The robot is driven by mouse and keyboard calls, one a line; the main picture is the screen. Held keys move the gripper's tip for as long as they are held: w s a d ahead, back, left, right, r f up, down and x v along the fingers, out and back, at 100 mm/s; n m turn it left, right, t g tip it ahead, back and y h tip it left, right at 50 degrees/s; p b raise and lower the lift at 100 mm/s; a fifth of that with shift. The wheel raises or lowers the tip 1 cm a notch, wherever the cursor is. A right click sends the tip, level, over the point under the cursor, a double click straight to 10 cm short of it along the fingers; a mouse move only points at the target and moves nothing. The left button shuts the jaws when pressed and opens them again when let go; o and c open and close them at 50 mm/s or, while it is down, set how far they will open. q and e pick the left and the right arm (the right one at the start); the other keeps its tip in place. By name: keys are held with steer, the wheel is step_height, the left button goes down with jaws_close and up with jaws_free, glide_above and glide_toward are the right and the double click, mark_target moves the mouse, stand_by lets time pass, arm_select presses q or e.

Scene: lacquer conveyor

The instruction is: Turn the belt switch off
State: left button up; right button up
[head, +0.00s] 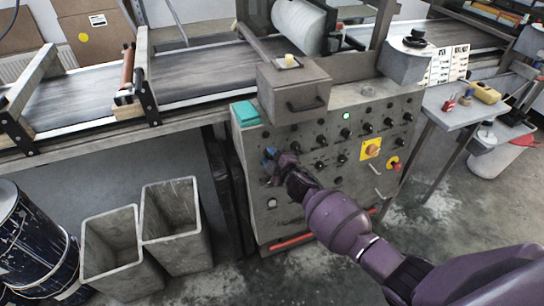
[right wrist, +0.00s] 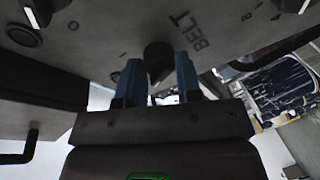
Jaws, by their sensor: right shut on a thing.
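The belt switch (right wrist: 157,57) is a dark knob on the grey control panel, with the word BELT printed beside it in the right wrist view. My right gripper (right wrist: 160,78) has its two blue fingers on either side of this knob, shut on it. In the head view my right gripper (head: 270,156) is at the left part of the control panel (head: 350,188), and the hand hides the switch there. Which way the knob points is hard to tell. My left gripper is not in view.
Several other knobs and a lit green lamp (head: 346,116) sit on the panel. A yellow-backed switch (head: 370,149) and a red button (head: 394,163) are to the right. A drawer handle (head: 305,104) juts out above. Two empty bins (head: 109,244) stand at lower left.

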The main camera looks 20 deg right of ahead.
steer(key=shift+n, duration=0.4)
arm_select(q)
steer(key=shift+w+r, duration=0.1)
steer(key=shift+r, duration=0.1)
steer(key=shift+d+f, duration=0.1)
arm_select(e)
steer(key=shift+n, duration=0.3)
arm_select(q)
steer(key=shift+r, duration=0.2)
arm_select(e)
steer(key=o, duration=0.9)
arm_select(q)
steer(key=p, duration=0.1)
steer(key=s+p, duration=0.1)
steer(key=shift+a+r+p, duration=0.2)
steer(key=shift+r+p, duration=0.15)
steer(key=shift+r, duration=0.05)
arm_select(e)
steer(key=v, duration=1)
steer(key=shift+s+d+r, duration=0.15)
steer(key=shift+s+r, duration=0.05)
steer(key=shift+s, duration=0.15)
